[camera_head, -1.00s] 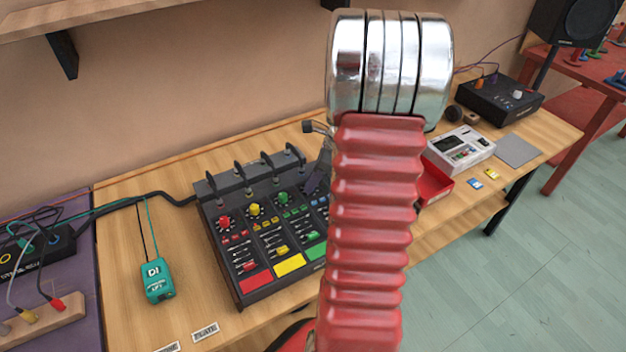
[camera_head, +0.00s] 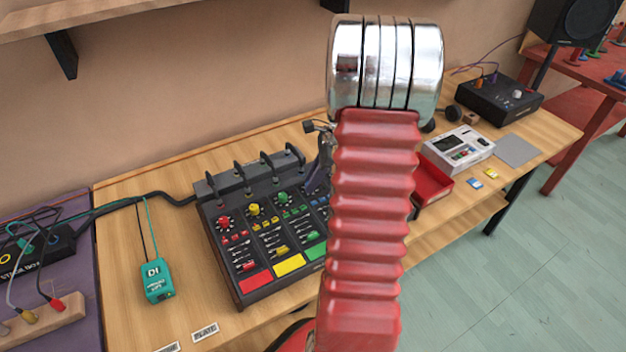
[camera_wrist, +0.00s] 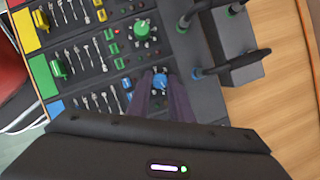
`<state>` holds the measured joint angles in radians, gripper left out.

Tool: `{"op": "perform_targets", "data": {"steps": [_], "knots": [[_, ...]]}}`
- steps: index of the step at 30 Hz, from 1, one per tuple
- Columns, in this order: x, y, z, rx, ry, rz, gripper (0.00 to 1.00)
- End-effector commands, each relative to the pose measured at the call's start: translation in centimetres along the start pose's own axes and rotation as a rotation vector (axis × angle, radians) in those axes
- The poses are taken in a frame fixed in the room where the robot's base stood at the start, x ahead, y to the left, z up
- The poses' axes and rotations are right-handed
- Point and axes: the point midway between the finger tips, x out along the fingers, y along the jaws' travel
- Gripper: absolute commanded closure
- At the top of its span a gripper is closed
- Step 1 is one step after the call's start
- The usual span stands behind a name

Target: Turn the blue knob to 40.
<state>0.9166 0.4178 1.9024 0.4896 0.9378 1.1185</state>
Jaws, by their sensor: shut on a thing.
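The blue knob (camera_wrist: 160,81) sits on the dark mixer panel, beside the green knob (camera_wrist: 142,28) in the wrist view. My gripper (camera_wrist: 160,88) is shut on the blue knob, with its two dark fingers on either side of it. The fingertips hide part of the knob and its scale, so I cannot read its setting. In the head view the mixer (camera_head: 262,230) stands on the wooden table, and my arm hides the blue knob. My gripper shows only as a small dark part (camera_head: 318,178) beside my arm there.
Cable plugs (camera_wrist: 232,55) rise along the mixer's back edge, close to my gripper. Red, yellow and green knobs and several faders share the panel. A red tray (camera_head: 432,184) and a white device (camera_head: 460,147) stand to the right. A teal box (camera_head: 156,282) lies left.

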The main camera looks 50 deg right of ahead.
Motion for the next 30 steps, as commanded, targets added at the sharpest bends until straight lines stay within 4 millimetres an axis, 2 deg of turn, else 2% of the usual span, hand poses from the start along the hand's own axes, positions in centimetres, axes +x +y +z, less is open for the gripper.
{"op": "perform_targets", "data": {"steps": [15,30], "knots": [[0.08,-0.28,0.12,-0.358,-0.001,0.15,1.0],[0.07,-0.27,0.13,-0.439,-0.001,0.184,1.0]]}}
